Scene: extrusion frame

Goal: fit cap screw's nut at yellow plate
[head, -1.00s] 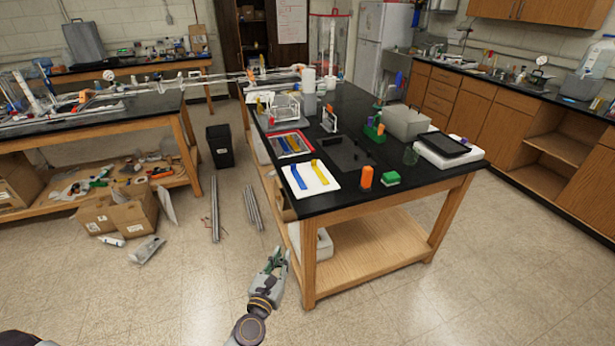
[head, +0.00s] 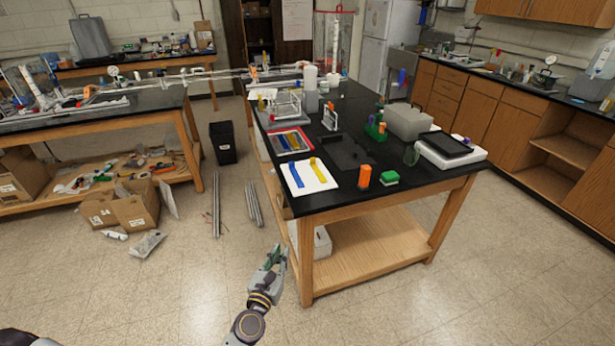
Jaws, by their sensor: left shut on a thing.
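My left gripper (head: 275,258) is low in front of the black-topped table, near its front left leg and apart from it. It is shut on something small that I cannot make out. A yellow plate (head: 318,170) lies on a white sheet (head: 325,184) at the table's near left corner, beside a blue plate (head: 296,176). The cap screw and its nut are too small to tell. My right gripper is not in view.
The black-topped table (head: 400,180) also holds an orange block (head: 364,176), a green block (head: 389,178), a red-rimmed tray (head: 305,148) and a grey box (head: 408,121). Metal extrusions (head: 216,205) and cardboard boxes (head: 137,207) lie on the floor at left.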

